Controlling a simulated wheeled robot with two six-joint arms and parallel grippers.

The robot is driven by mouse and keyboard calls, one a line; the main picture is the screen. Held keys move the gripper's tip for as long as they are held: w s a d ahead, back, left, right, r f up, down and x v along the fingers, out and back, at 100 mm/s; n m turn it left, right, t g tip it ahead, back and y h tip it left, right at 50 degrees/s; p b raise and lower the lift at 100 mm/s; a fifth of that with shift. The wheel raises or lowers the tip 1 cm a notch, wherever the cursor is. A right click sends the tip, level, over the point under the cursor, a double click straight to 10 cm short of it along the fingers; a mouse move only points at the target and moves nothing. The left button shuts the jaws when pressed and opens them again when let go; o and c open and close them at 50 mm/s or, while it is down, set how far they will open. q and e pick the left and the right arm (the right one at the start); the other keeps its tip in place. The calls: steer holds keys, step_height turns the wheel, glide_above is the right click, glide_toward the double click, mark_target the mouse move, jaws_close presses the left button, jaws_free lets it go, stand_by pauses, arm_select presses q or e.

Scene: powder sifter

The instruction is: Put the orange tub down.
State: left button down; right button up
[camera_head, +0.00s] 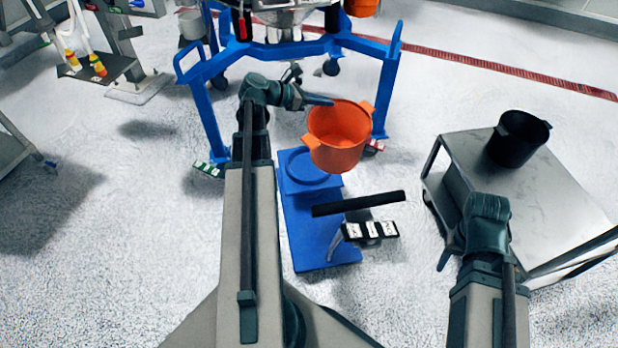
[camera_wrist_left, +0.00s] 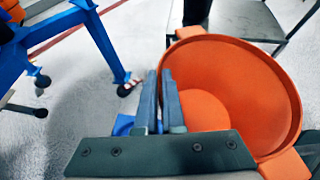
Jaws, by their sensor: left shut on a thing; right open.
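The orange tub (camera_head: 345,155) is upright, in the air above the blue floor scale (camera_head: 305,232) and near its round plate (camera_head: 303,172). My left gripper (camera_head: 318,101) is shut on the tub's rim at its upper left side. In the left wrist view the two fingers (camera_wrist_left: 170,90) are close together at the near wall of the tub (camera_wrist_left: 215,65), whose inside looks empty. Its underside is hidden in both views. My right gripper (camera_head: 447,256) is open and empty, left of the steel cart; its fingers show only partly.
A blue frame (camera_head: 208,118) stands behind and around the scale. The scale's black display bar (camera_head: 358,203) rises in front of the plate. A steel cart (camera_head: 555,195) with a black tub (camera_head: 517,140) stands at the right.

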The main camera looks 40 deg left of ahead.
mark_target(318, 124)
arm_select(q)
step_height(318, 124, down, 9)
steer(key=b, duration=0.7)
steer(key=shift+a+f, duration=0.1)
steer(key=shift+f, duration=0.1)
steer(key=a+f+n+y+b, duration=0.3)
steer(key=f+b, duration=0.5)
steer(key=s+a+f+n+t+y+b, duration=0.1)
steer(key=a+f+n+y+b, duration=0.2)
steer(key=f+b, duration=0.5)
steer(key=shift+a+n, duration=0.4)
steer(key=shift+a, duration=0.1)
steer(key=w+a+f+b, duration=0.2)
steer(key=w+a, duration=0.2)
steer(key=a, duration=0.2)
steer(key=w+a+f+b, duration=0.3)
steer(key=w+a, duration=0.1)
steer(key=a, duration=0.3)
steer(key=shift+a, duration=0.2)
steer(key=c, duration=1)
jaws_free()
steer(key=shift+w, duration=0.1)
